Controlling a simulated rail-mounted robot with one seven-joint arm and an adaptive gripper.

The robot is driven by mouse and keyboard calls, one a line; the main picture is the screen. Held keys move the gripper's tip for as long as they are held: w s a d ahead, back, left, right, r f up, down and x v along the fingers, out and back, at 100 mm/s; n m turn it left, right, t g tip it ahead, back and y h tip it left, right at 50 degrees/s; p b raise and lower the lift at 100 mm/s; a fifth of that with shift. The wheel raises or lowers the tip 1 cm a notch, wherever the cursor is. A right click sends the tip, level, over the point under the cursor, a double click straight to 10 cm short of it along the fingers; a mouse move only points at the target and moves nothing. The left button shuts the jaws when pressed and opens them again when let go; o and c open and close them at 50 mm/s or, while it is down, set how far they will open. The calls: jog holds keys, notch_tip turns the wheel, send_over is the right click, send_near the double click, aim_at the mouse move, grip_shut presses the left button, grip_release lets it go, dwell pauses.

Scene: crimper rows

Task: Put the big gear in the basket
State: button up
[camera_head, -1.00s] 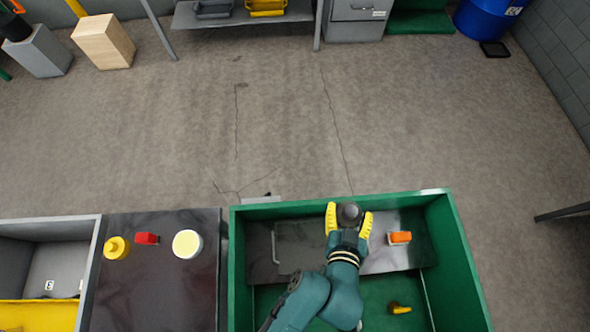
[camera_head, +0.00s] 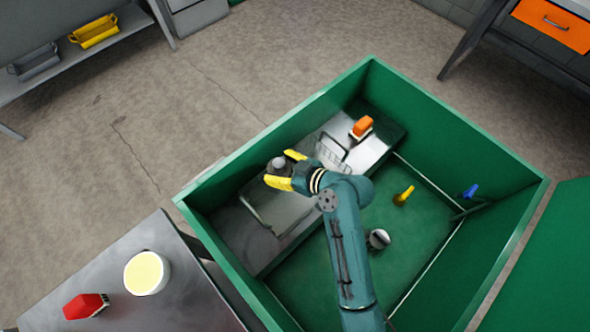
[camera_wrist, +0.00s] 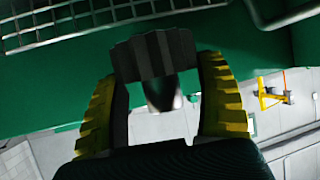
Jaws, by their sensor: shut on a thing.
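The big gear (camera_wrist: 155,57) is dark and toothed and sits between the yellow fingers of my gripper (camera_wrist: 160,75) in the wrist view. A blurred grey cylindrical part shows beyond it. In the head view the gear (camera_head: 277,165) is a dark grey round piece at the tips of my gripper (camera_head: 285,169), which is shut on it above the metal surface inside the green enclosure. Wire mesh (camera_wrist: 80,22) also crosses the top of the wrist view. Part of the basket is hidden by my arm.
High green walls (camera_head: 465,135) surround the metal surface. An orange-and-white object (camera_head: 362,127) lies behind the basket. A yellow object (camera_head: 403,196), a blue one (camera_head: 470,191) and a grey round one (camera_head: 378,238) are to the right. A dark table (camera_head: 185,300) stands at lower left.

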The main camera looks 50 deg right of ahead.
notch_tip(320, 180, down, 10)
jog(key=b, duration=0.4)
jog(key=shift+d, duration=0.1)
jog(key=o, duration=0.8)
jog(key=shift+f, duration=0.25)
jog(key=o, duration=0.4)
jog(key=shift+o, duration=0.2)
jog(key=shift+r, duration=0.25)
jog(key=p+v, duration=0.2)
jog(key=v, duration=0.1)
jog(key=shift+s+r, duration=0.15)
jog(key=shift+s, duration=0.45)
jog(key=shift+w, duration=0.1)
